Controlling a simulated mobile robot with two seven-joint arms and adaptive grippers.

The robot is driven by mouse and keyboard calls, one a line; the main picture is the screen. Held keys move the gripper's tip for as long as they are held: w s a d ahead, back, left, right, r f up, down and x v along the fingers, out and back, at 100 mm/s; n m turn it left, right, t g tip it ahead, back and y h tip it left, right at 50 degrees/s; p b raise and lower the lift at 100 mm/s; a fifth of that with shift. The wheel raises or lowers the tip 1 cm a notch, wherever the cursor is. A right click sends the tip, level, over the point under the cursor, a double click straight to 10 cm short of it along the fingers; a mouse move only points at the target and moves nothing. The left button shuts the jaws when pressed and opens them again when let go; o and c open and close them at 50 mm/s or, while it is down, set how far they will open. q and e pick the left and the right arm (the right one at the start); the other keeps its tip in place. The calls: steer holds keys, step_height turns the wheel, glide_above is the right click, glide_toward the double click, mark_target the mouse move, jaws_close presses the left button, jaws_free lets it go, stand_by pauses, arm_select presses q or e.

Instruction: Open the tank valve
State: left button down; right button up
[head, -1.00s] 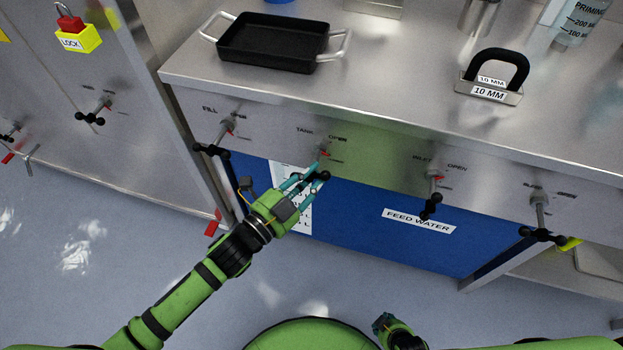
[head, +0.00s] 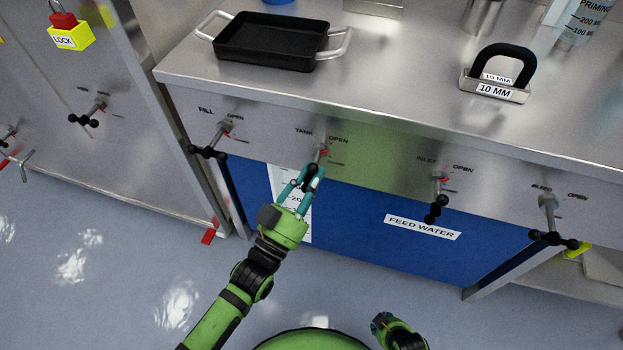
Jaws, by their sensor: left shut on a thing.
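The tank valve (head: 321,153) sticks out of the steel front panel under the label TANK. It has a grey stem, a red mark at its base and a black handle. My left gripper (head: 311,172), with teal fingers, is shut on the black handle from below and in front. The fingers hide part of the handle, so its exact angle is hard to tell. The word OPEN is printed to the upper right of the stem. My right gripper (head: 382,323) is low in the picture, away from the valves, and its fingers are too small to judge.
Similar valves stand on the same panel: fill (head: 209,151) to the left, inlet (head: 437,207) and another (head: 551,237) to the right. A black pan (head: 270,42) and a 10 MM weight (head: 495,90) sit on the steel top. A blue panel (head: 370,215) lies below.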

arm_select(q)
steer(key=shift+n+t+y, duration=0.4)
steer(key=shift+n+t, duration=0.1)
steer(key=shift+n, duration=1.1)
arm_select(e)
steer(key=shift+w+a+r, duration=0.1)
arm_select(q)
steer(key=c, duration=1.1)
jaws_free()
arm_select(e)
steer(key=shift+s, duration=0.4)
steer(key=shift+w, duration=0.1)
arm_select(q)
steer(key=shift+s+a+f, duration=0.1)
steer(key=shift+s, duration=0.05)
steer(key=v, duration=1.1)
steer(key=shift+s, duration=0.3)
arm_select(e)
steer(key=shift+w, duration=0.1)
